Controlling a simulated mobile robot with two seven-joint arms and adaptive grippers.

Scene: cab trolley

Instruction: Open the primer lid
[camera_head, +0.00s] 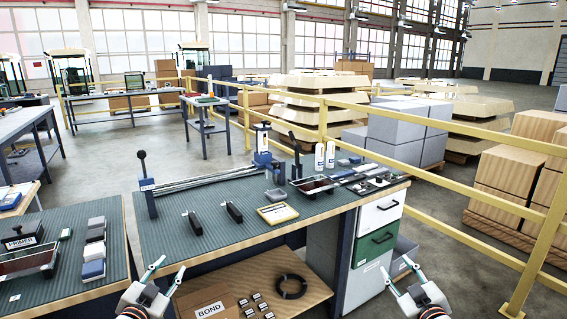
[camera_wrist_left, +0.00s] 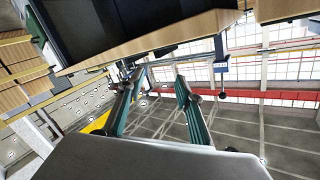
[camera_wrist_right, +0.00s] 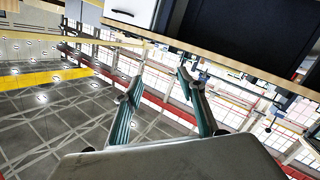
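A black block marked "PRIMER" (camera_head: 22,239), with a small raised piece on top, stands at the left edge of the left bench in the head view. Directly in front of it is a dark-framed tray-like box (camera_head: 48,267) with a reddish inside; I cannot make out a separate lid. My left gripper (camera_head: 171,267) is open and empty, low in front of the benches, right of and nearer than the primer. Its spread fingers also show in the left wrist view (camera_wrist_left: 154,74). My right gripper (camera_head: 395,266) is open and empty in front of the drawers, far from the primer.
Grey and blue blocks (camera_head: 94,248) lie right of the primer on the left bench (camera_head: 60,297). The middle bench (camera_head: 175,255) carries a lever tool (camera_head: 147,185), black handles and a yellow-framed pad (camera_head: 277,213). A "BOND" box (camera_head: 207,304) sits on the shelf below. Drawers (camera_head: 378,243) stand right.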

